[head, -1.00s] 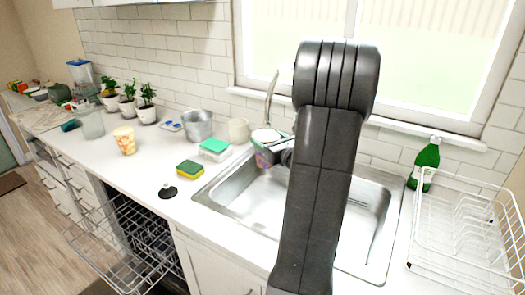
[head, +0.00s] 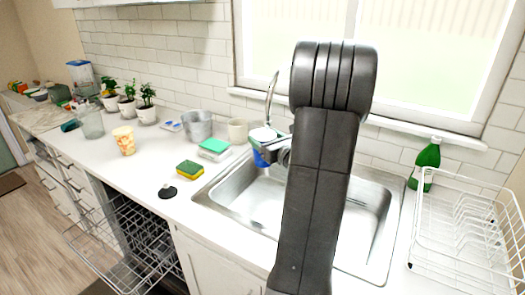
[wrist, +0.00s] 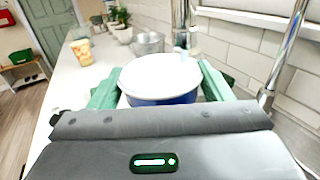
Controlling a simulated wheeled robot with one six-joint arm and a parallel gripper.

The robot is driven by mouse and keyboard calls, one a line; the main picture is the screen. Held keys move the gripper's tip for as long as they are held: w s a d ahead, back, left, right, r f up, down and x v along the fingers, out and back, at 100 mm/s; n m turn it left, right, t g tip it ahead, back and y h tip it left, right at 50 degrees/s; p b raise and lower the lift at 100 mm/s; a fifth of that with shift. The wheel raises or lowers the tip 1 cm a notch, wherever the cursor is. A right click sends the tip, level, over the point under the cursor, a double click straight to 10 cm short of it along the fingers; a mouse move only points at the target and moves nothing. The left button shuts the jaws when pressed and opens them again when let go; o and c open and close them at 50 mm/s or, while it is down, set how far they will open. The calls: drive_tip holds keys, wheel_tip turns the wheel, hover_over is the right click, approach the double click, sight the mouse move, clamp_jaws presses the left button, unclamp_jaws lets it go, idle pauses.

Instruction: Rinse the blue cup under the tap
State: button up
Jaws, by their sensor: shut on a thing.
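The blue cup (head: 260,159) is over the left part of the sink (head: 231,197) in the head view, below the upright chrome tap (head: 271,96). My gripper is shut on the cup, with a green finger on each side in the wrist view (wrist: 158,88). There the cup (wrist: 160,98) shows a blue side and a broad white round top. It looks close to upright. My arm hides part of the sink and most of the gripper in the head view. I cannot make out a clear water stream.
A yellow-green sponge (head: 190,169), metal pot (head: 198,126), cream mug (head: 237,131) and patterned cup (head: 124,139) stand on the left counter. A green bottle (head: 427,163) and white dish rack (head: 455,238) are at right. The dishwasher rack (head: 120,240) is pulled out.

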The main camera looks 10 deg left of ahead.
drive_tip(key=shift+s+d, duration=0.15)
drive_tip(key=shift+d, duration=0.3)
drive_tip(key=shift+s, duration=0.1)
drive_tip(key=s+a+b, duration=0.2)
drive_tip(key=s, duration=0.5)
drive_tip(key=shift+s+a, duration=0.2)
drive_tip(key=shift+a, duration=0.15)
drive_tip(key=shift+r, duration=0.1)
idle(1.2)
drive_tip(key=s+a+r+p, duration=0.1)
drive_tip(key=s+r, duration=0.3)
drive_tip(key=shift+s+a+p, duration=0.35)
drive_tip(key=shift+f, duration=0.15)
idle(0.5)
drive_tip(key=w+d+f+m+t+h, duration=0.2)
drive_tip(key=w+d+f+h, duration=0.1)
drive_tip(key=w+d+f, duration=0.2)
drive_tip(key=w+d+f+m+t+h, duration=0.1)
drive_tip(key=w+d+f+m+h, duration=0.2)
drive_tip(key=d+f, duration=0.6)
wheel_tip(320, 180, down, 4)
drive_tip(key=w, duration=0.2)
drive_tip(key=shift+w+d+t+h, duration=0.2)
drive_tip(key=shift+w+t+h, duration=0.15)
drive_tip(key=shift+t+h, duration=0.05)
